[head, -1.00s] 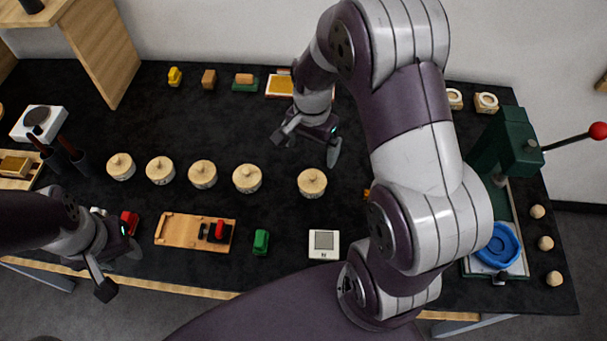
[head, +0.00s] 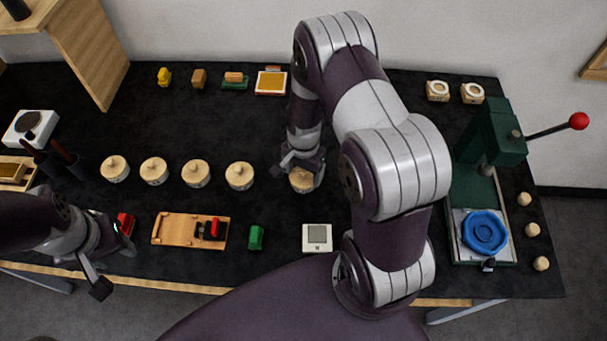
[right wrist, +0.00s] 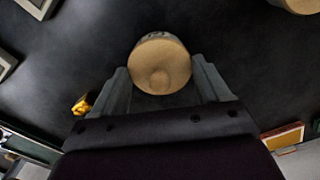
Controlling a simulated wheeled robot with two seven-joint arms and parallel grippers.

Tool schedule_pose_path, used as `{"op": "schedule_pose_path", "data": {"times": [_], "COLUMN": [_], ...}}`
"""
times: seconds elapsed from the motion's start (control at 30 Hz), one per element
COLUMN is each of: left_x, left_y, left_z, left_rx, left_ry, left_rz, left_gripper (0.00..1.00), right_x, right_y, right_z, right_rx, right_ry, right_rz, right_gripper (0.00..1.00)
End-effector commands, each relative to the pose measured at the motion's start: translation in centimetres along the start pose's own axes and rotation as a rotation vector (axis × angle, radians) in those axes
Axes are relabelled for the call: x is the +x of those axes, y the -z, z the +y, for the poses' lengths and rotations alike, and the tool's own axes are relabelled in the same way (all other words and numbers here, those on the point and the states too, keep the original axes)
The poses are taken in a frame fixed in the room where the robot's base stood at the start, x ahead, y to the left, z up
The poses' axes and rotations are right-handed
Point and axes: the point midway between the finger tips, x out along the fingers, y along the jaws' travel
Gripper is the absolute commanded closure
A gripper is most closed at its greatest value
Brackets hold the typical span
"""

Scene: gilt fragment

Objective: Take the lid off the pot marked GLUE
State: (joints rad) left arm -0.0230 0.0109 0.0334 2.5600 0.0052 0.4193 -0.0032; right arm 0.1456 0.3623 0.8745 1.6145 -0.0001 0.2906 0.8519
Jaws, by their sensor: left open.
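Several round pots with pale wooden knobbed lids stand in a row. The rightmost pot (head: 301,183) is under my right gripper (head: 303,168). In the right wrist view its lid (right wrist: 160,66) lies between the two open fingers, with a gap at each side. Dark marking shows on this pot's side but is not legible. The other pots (head: 115,168), (head: 154,171), (head: 196,173) and (head: 240,175) stand to the left, lids on. I cannot read which one says GLUE. My left gripper (head: 117,267) is open and empty at the front left.
A wooden tray (head: 165,229), a green block (head: 256,237) and a white device (head: 317,238) lie in front of the pots. A green lever press (head: 497,140) with a blue dish (head: 485,233) stands at the right. Small blocks line the back. Dark table is clear behind the pots.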

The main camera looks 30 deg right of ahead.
Motion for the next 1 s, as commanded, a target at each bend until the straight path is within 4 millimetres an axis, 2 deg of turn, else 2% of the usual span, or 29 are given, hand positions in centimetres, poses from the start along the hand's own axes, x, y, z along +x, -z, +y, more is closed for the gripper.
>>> {"op": "schedule_pose_path", "data": {"times": [0.03, 0.07, 0.47, 0.57, 0.73, 1.0], "left_x": [0.0, 0.0, 0.1, 0.3, 1.0, 2.3], "left_y": [0.0, 0.0, 0.0, 0.0, -0.1, -0.3], "left_z": [0.0, 0.0, 0.0, 0.0, 0.0, 0.0], "left_rx": [0.000, 0.000, 0.000, 0.000, 0.000, 0.000], "left_ry": [0.000, 0.000, 0.000, 0.000, 0.000, 0.000], "left_rz": [0.000, 0.000, 0.000, 0.000, 0.000, 0.000], "left_gripper": [0.57, 0.57, 0.57, 0.57, 0.57, 0.57], "right_x": [0.0, 0.0, -0.3, -1.1, -3.8, -7.5], "right_y": [0.0, 0.0, 0.0, 0.1, 0.1, 3.8], "right_z": [0.0, 0.0, 0.0, -0.1, -0.1, 4.9], "right_rx": [0.000, 0.000, 0.000, 0.000, 0.000, 0.007], "right_ry": [0.000, 0.000, 0.001, 0.004, 0.004, 0.003], "right_rz": [0.000, 0.000, 0.001, 0.003, 0.004, 0.003], "right_gripper": [0.46, 0.54, 0.54, 0.54, 0.54, 0.54]}}
